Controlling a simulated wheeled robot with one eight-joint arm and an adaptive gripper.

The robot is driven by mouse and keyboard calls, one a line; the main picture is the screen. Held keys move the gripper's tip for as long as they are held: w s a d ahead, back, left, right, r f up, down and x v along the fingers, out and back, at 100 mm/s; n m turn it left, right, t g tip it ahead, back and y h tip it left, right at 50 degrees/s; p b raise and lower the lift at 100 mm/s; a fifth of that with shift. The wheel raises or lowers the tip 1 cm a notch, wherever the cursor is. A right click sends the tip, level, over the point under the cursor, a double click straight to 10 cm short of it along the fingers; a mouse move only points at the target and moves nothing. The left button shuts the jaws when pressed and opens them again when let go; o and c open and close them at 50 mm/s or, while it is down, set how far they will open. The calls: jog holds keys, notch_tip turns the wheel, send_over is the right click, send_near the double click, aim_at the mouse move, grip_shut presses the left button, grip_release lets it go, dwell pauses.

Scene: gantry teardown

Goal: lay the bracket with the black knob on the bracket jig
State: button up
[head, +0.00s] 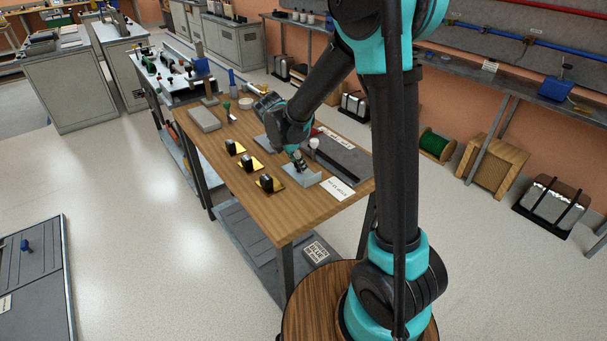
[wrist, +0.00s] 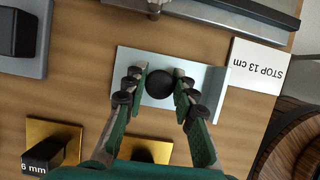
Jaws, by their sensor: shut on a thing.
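The silver-grey bracket (wrist: 212,85) is a light plate under my gripper (wrist: 157,90); it also shows in the head view (head: 303,179) near the front right of the wooden table. Its round black knob (wrist: 159,84) sits between my fingers. My gripper, also in the head view (head: 300,165), is shut on the knob from above. I cannot tell whether the bracket touches the table or hangs just above it. A long dark grey slab with a raised edge (head: 343,157) lies behind it; I cannot tell whether this is the bracket jig.
A white card reading STOP 13 cm (wrist: 258,68) lies right of the bracket. Several yellow plates (wrist: 43,133) with black blocks, one marked 6 mm, stand at the front. A white-topped knob (head: 314,143) stands behind my gripper. A grey block (head: 204,119) lies at the far left.

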grip_shut()
jog(key=shift+r, duration=0.15)
jog(key=shift+r, duration=2.9)
